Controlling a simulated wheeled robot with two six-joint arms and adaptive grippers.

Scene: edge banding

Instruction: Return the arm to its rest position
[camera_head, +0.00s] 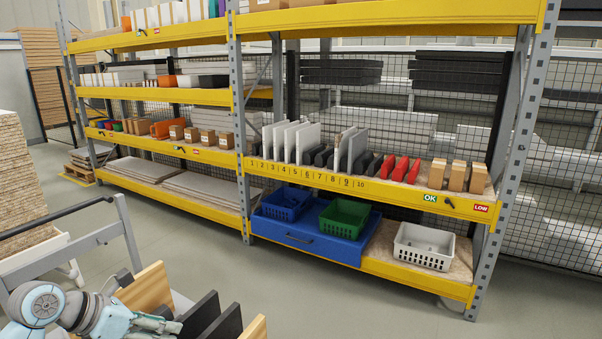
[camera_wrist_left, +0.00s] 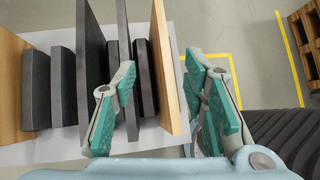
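My left arm comes in at the bottom left of the head view, with its gripper (camera_head: 155,325) beside upright wood and black panels. In the left wrist view the left gripper (camera_wrist_left: 160,74) has its two teal-padded fingers spread wide, with nothing clamped between them. A light wood panel (camera_wrist_left: 167,70) and dark panels (camera_wrist_left: 141,77) show between and behind the fingers; how far below they are I cannot tell. My right gripper is in neither view.
Upright dark panels (camera_head: 222,327) stand near the left gripper. A yellow shelf rack ahead holds a blue bin (camera_head: 286,204), a green bin (camera_head: 345,217) and a white basket (camera_head: 424,246). A metal cart frame (camera_head: 90,243) is at left. The floor (camera_head: 330,302) before the rack is clear.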

